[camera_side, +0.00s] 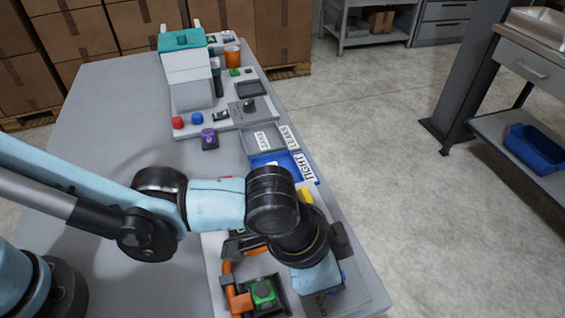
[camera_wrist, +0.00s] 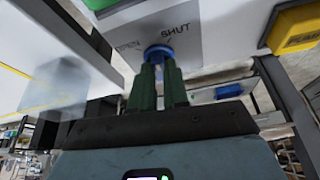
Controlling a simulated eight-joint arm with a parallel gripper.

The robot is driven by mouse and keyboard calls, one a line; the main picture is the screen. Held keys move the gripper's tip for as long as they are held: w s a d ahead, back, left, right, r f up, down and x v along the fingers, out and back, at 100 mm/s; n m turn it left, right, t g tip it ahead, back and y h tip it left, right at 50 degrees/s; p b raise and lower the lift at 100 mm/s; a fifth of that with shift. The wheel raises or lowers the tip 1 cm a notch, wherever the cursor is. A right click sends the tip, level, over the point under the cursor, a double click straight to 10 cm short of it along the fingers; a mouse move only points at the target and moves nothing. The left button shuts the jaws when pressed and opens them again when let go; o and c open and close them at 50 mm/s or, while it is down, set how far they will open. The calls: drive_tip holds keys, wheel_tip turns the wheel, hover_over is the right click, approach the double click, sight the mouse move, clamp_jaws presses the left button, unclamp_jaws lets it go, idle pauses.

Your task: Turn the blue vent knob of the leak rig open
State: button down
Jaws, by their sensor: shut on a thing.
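The blue vent knob (camera_wrist: 158,52) shows in the wrist view on a pale panel, between the printed words OPEN on its left and SHUT on its upper right. My gripper (camera_wrist: 160,72) has its two green fingers closed on the knob. The fingers hide part of the knob, and I cannot tell which word it points to. In the side view my wrist hangs over the near end of the bench, by the leak rig (camera_side: 228,290), and hides the knob and the fingertips.
A yellow labelled part (camera_wrist: 297,30) sits right of the knob. In the side view, a green block (camera_side: 263,291) sits in a black holder beside orange piping (camera_side: 229,280). A blue tray (camera_side: 268,160) marked TIGHT and a grey tray (camera_side: 248,141) marked LEAKS lie beyond my wrist.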

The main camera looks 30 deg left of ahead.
drive_tip(key=n, duration=0.2)
drive_tip(key=n+t+y, duration=0.1)
drive_tip(key=n, duration=0.1)
drive_tip(key=n+y, duration=0.1)
drive_tip(key=n, duration=0.1)
drive_tip(key=shift+s+d, duration=0.15)
drive_tip(key=shift+d, duration=0.1)
idle(0.3)
drive_tip(key=c, duration=1.1)
unclamp_jaws()
